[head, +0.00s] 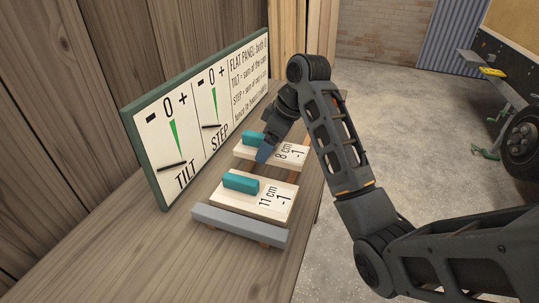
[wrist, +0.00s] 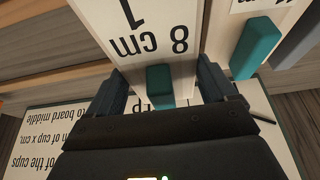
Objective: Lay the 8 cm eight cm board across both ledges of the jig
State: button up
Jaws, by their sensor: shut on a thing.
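The pale wooden 8 cm board (head: 292,146), marked "8 cm" and "-1", has a teal block handle (head: 251,138) on its left part. My gripper (head: 265,150) is at this board, its dark bluish fingers one on each side of the teal handle in the wrist view (wrist: 162,90). It is shut on the 8 cm board; the exact contact is hard to see. The board looks about level, behind the 11 cm board (head: 281,198). A grey bar (head: 240,222), apparently part of the jig, runs along the front. The ledges under the boards are mostly hidden.
The 11 cm board, with its own teal handle (head: 240,183), lies close in front of the 8 cm board. Open floor (head: 410,120) lies to the right.

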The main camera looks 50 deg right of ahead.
aim_at(283, 151)
jog(key=shift+a+f, duration=0.15)
jog(key=shift+f, duration=1.95)
jog(key=shift+f, duration=0.1)
jog(key=o, duration=0.9)
jog(key=shift+c, duration=0.2)
jog(key=p+v, duration=0.4)
jog(key=v, duration=0.6)
jog(key=shift+w+r, duration=0.15)
jog(key=shift+r, duration=0.05)
jog(key=shift+p+v, duration=0.45)
jog(key=shift+v, duration=0.5)
